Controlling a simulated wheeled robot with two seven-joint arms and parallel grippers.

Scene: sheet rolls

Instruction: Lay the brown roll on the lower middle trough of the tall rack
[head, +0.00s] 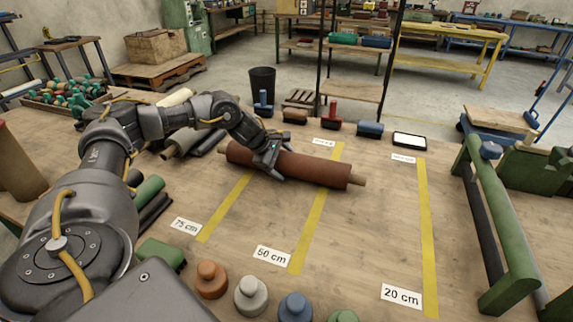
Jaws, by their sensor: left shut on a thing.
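The brown roll (315,170) is a long reddish-brown cylinder with pale core ends. It lies across the table's middle, over the yellow tape lines. My left gripper (272,163) is shut on the roll left of its middle, and the fingers hide a band of it. I cannot tell whether the roll touches the table or is just above it. A tall dark-posted rack (352,89) stands behind the table, but I cannot make out its troughs or be sure it is the named rack. My right gripper is not in view.
Several rolls (150,190) lie at the left beside my arm. Coloured knobbed pieces (251,296) line the front edge. Small blocks and a white tray (409,141) line the back. A green frame (509,245) stands at the right.

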